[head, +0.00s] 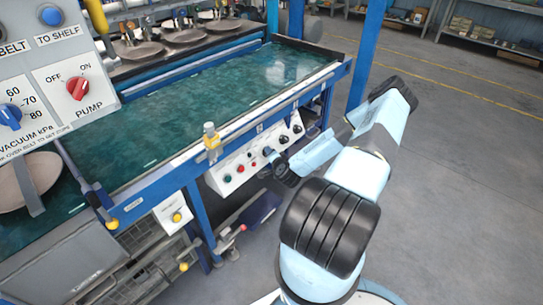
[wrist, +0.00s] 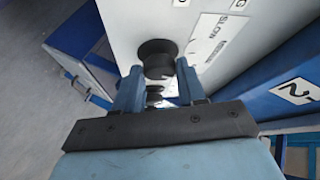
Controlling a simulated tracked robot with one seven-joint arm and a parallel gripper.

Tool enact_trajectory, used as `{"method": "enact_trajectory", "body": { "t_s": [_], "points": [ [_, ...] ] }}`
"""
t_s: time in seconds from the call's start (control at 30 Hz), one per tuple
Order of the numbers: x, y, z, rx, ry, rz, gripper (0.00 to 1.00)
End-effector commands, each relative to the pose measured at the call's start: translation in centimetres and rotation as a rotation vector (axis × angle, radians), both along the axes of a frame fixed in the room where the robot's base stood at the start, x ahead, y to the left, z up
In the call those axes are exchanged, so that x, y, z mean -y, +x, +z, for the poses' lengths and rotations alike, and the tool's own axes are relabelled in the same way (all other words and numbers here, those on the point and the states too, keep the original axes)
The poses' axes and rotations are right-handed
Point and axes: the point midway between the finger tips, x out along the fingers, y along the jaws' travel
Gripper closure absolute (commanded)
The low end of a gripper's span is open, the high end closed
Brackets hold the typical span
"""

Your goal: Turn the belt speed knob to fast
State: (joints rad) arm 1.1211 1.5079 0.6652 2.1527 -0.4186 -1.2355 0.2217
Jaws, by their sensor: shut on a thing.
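The white control panel (head: 240,172) is on the blue side frame of the belt table in the head view. A printed label reading SLOW (wrist: 215,38) is on the panel beside this knob. Where the knob points is hidden, and the FAST mark cannot be made out.
More black knobs (head: 297,128) and red and green buttons (head: 227,178) sit on the same panel. The green belt (head: 200,110) lies above it. A yellow-topped post (head: 211,140) stands on the rail. Open grey floor (head: 450,170) is at right.

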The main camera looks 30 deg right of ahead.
Motion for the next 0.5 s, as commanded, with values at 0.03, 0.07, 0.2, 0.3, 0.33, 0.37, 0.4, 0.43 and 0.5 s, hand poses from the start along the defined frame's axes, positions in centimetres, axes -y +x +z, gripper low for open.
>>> {"method": "enact_trajectory", "body": {
  "t_s": [0.03,0.07,0.2,0.3,0.33,0.37,0.4,0.43,0.5],
  "points": [
    [0.30,0.00,0.00,-0.011,0.024,-0.023,0.90],
    [0.31,0.00,0.02,-0.018,0.042,-0.034,0.90],
    [0.36,0.07,0.11,-0.044,0.114,-0.079,0.90],
    [0.39,0.06,0.11,-0.058,0.154,-0.105,0.90],
    [0.41,0.05,0.10,-0.062,0.165,-0.112,0.90],
    [0.42,0.05,0.09,-0.066,0.174,-0.119,0.90],
    [0.42,0.05,0.09,-0.070,0.185,-0.125,0.90],
    [0.43,0.05,0.10,-0.072,0.192,-0.130,0.90],
    [0.45,0.03,0.09,-0.078,0.206,-0.139,0.90]
  ]
}}
